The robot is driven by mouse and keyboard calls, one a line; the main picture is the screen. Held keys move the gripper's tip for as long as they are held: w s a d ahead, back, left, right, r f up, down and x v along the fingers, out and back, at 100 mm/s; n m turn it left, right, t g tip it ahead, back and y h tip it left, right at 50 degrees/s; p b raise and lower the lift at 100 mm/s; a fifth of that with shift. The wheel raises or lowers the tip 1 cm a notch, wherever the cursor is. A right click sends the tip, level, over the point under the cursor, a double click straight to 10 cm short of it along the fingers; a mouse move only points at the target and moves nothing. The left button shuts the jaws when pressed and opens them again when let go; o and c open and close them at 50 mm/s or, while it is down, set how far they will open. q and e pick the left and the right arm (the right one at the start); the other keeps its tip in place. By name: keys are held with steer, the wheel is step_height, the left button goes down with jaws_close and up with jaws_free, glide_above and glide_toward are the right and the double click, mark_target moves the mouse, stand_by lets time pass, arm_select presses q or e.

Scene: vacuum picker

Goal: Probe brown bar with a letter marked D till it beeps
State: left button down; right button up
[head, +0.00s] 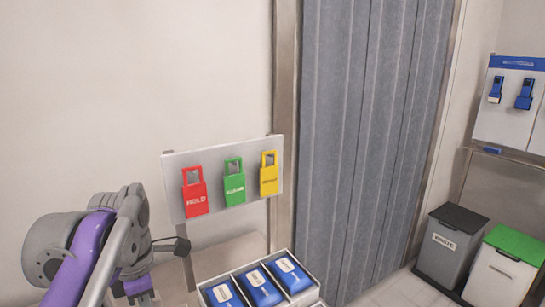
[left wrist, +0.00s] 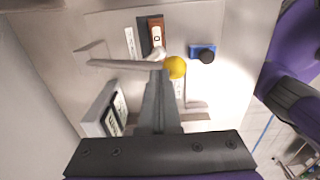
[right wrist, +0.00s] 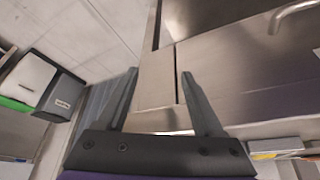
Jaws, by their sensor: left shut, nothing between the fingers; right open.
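The brown bar (left wrist: 157,33) marked with a letter D on a white label stands upright in a dark holder at the top of the left wrist view. My left gripper (left wrist: 162,76) is shut, with its fingertips just below the bar in that view. A pale rod (left wrist: 125,64) with a yellow ball (left wrist: 176,68) at its right end lies across the view at the fingertips. I cannot tell whether the fingers touch the rod or the bar. My right gripper (right wrist: 158,74) is open and empty, facing a metal cabinet, away from the bar.
A blue block with a black knob (left wrist: 202,54) sits right of the bar. A white device with dark displays (left wrist: 113,115) is lower left. In the head view, red, green and yellow tags (head: 234,187) hang on a board above a tray of blue packs (head: 203,293). Bins (head: 450,245) stand right.

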arm_select(q)
steer(key=shift+f, duration=0.1)
steer(key=shift+s+d+f+b, duration=0.3)
steer(key=shift+s+f+b, duration=0.2)
steer(key=shift+f, duration=0.2)
steer(key=shift+s+d+f+b, duration=0.1)
steer(key=shift+s+f+b, duration=0.1)
steer(key=shift+f, duration=0.25)
steer(key=shift+s+d+f+b, duration=0.1)
steer(key=shift+s+f+b, duration=0.05)
steer(key=shift+f, duration=0.45)
steer(key=shift+s+d+f+b, duration=0.15)
steer(key=shift+s+f+b, duration=0.1)
steer(key=shift+f, duration=0.15)
steer(key=shift+s+d+f+b, duration=0.1)
steer(key=shift+f+b, duration=0.1)
steer(key=shift+f, duration=0.3)
